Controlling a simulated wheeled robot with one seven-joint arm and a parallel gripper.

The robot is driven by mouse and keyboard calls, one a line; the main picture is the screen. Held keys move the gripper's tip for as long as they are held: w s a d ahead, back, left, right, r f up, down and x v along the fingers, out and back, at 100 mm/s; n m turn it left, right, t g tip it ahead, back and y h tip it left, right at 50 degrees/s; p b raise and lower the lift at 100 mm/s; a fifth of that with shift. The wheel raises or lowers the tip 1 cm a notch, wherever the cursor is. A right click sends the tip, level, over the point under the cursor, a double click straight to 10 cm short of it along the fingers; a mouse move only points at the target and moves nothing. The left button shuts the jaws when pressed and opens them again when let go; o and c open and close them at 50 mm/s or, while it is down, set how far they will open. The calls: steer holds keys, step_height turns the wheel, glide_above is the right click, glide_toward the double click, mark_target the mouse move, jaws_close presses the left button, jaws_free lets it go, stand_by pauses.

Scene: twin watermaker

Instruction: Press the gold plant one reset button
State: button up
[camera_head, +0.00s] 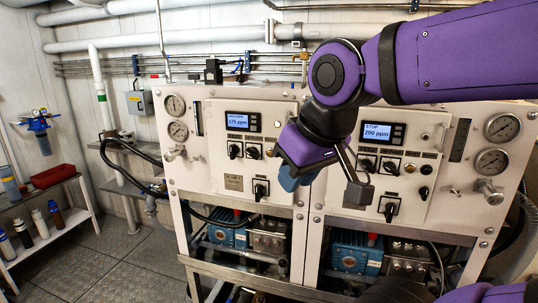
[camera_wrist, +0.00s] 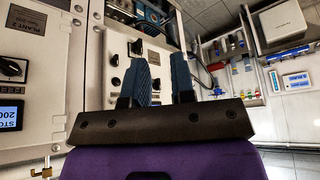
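The left plant panel (camera_head: 215,170) is white, with a lit display (camera_head: 238,121) reading about 175 ppm and black knobs (camera_head: 234,151) below. No gold reset button is clearly visible on it; my gripper covers the area right of those knobs. My gripper (camera_head: 290,180) hangs in front of this panel's right side, its blue fingers pointing down. In the wrist view the two fingers (camera_wrist: 163,78) stand apart, with a narrow empty gap. The right panel has a small amber button (camera_head: 410,168) beside its knobs. Its label (camera_wrist: 43,25) reads Plant 2.
The right panel's display (camera_head: 377,132) reads STOP, 200 ppm. Gauges (camera_head: 502,127) and valve handles (camera_head: 488,191) stick out from the panels. Blue pumps (camera_head: 355,252) sit below. A shelf with bottles and a red tray (camera_head: 53,176) stands left. The floor (camera_head: 85,265) between is clear.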

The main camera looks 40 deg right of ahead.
jaws_close()
stand_by(1.4)
